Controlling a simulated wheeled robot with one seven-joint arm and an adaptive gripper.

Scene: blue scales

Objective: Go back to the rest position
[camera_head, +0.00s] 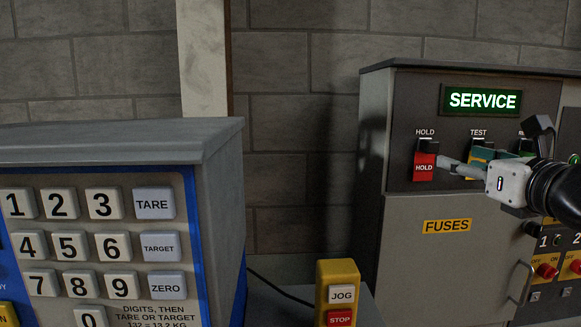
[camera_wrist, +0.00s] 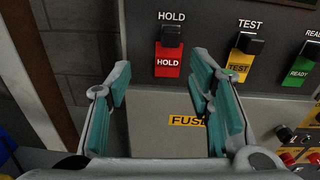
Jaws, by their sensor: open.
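My gripper (camera_head: 462,166) is in front of the grey service cabinet (camera_head: 404,255), at the right of the head view. In the wrist view my gripper (camera_wrist: 160,85) is open and empty, with its teal-padded fingers apart. The red HOLD tag (camera_wrist: 168,62) with its black switch (camera_wrist: 171,37) shows between and beyond the fingertips. The yellow TEST tag (camera_wrist: 239,67) is just right of the right finger. I cannot tell how far the fingertips are from the panel.
A lit SERVICE sign (camera_head: 482,100) tops the cabinet. The blue scale keypad housing (camera_head: 215,190) stands at the left. A yellow JOG/STOP box (camera_head: 341,271) stands between them. Red knobs (camera_head: 547,271) sit low on the right. A grey block wall (camera_head: 290,130) is behind.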

